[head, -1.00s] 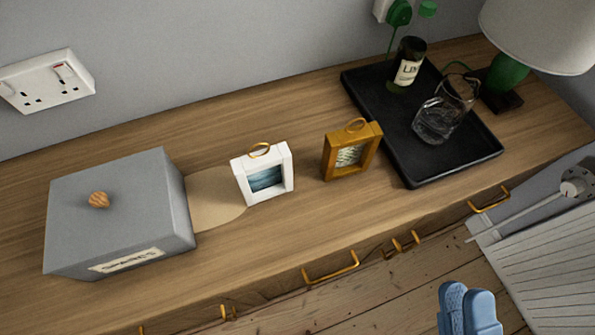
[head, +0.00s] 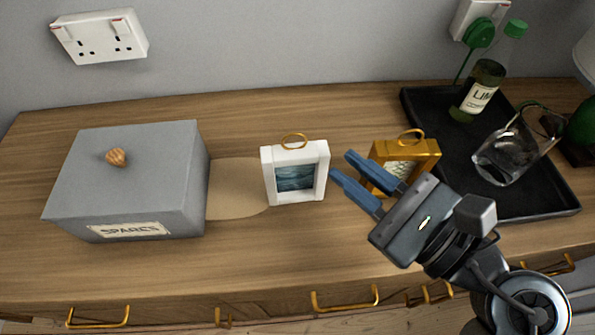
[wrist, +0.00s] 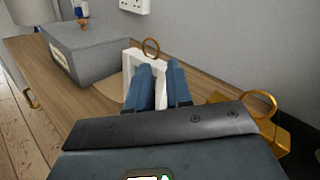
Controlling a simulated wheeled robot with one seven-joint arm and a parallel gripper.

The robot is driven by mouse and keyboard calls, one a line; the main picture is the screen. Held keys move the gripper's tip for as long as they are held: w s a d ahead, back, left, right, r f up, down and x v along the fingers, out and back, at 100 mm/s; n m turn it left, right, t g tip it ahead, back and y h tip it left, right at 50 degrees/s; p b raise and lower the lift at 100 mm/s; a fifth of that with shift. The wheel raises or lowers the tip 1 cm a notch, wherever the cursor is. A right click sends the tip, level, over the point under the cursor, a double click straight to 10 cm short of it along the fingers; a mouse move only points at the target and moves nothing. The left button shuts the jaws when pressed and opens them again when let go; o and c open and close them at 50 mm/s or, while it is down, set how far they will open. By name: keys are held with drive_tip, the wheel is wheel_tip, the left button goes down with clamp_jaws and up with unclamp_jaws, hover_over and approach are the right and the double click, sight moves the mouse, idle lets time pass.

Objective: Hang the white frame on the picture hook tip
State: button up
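The white frame (head: 267,178) stands upright on the wooden sideboard, with a dark blue picture inside and a gold ring (head: 294,141) on top. My gripper (head: 342,165) is open and empty, its blue fingertips just right of the white frame and apparently not touching it. In the wrist view, the white frame (wrist: 129,66) shows beyond and between the two fingers (wrist: 160,72), partly hidden by them; its ring (wrist: 151,48) stands clear above. I see no picture hook in either view.
A gold frame (head: 425,150) with a ring stands close behind my fingers, partly covered. A grey box labelled SPARES (head: 130,170) is at left. A black tray (head: 540,205) at right holds a bottle (head: 478,92) and a tilted glass (head: 505,150). Wall sockets (head: 100,36) are behind.

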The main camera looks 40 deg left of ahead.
sight(305, 138)
drive_tip(key=shift+s+a+r+p, duration=0.1)
drive_tip(key=shift+a+p, duration=0.45)
drive_tip(key=shift+a, duration=2.6)
drive_tip(key=shift+c, duration=0.5)
clamp_jaws()
